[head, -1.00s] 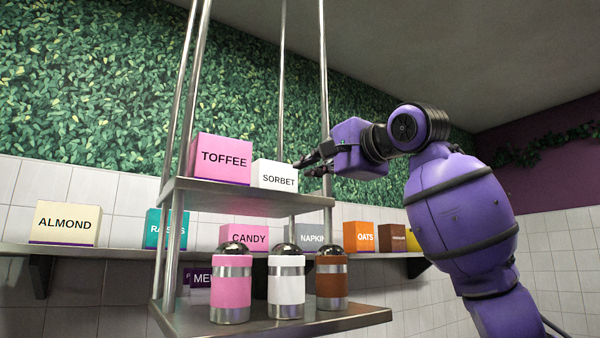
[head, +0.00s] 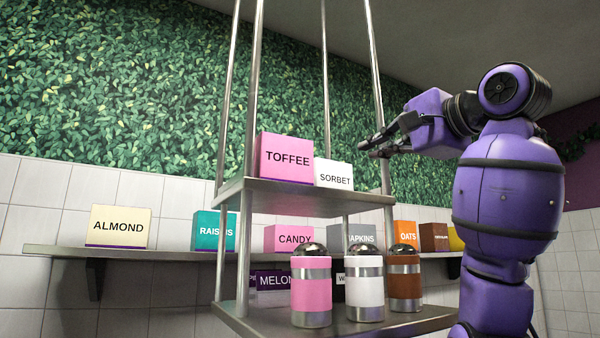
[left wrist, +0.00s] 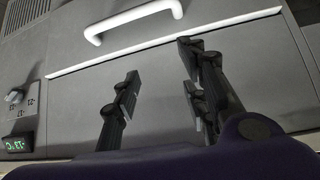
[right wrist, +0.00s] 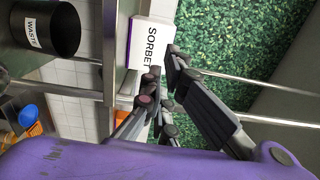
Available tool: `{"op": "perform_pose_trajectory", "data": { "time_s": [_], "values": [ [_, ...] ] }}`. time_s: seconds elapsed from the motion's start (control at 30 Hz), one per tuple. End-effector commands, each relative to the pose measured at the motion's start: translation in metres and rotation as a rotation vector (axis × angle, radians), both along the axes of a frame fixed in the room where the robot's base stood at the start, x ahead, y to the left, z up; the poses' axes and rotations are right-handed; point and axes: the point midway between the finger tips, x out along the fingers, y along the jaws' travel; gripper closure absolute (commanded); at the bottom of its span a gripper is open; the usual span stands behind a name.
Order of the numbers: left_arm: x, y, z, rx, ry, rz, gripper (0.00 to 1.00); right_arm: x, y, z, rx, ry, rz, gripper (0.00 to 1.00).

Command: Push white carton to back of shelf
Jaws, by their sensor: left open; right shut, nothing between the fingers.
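The white carton labelled SORBET (head: 335,175) stands upright on the upper metal shelf (head: 365,196), right beside the pink TOFFEE box (head: 287,157). It also shows in the right wrist view (right wrist: 136,57), just beyond the fingertips. My right gripper (head: 367,146) is shut and empty, up and to the right of the carton in the head view, near a shelf post. Whether it touches the carton I cannot tell. My left gripper (left wrist: 158,66) is open and empty in front of a grey panel; it is outside the head view.
Steel posts (head: 377,100) rise from the shelf corners. Several shakers (head: 311,290) stand on the lower shelf. A wall shelf (head: 160,255) behind carries several boxes, including ALMOND (head: 119,227). A drawer with a white handle (left wrist: 135,20) is near the left gripper.

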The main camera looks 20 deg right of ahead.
Motion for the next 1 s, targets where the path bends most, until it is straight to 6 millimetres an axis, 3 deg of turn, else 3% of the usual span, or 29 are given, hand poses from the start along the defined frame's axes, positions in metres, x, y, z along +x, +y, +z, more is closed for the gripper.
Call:
{"op": "perform_pose_trajectory", "data": {
  "time_s": [0.23,0.7,1.0],
  "values": [
    [0.003,-0.012,0.002,-0.017,-0.006,-0.008,0.60,0.025,0.002,-0.006,-0.021,0.021,-0.003,1.00],
    [0.004,-0.010,0.002,-0.016,-0.007,0.000,0.60,0.118,0.010,-0.005,-0.020,0.019,-0.003,1.00],
    [0.004,-0.008,0.003,-0.012,-0.010,-0.003,0.60,0.139,0.012,-0.004,-0.022,0.017,-0.004,1.00]
  ]
}}
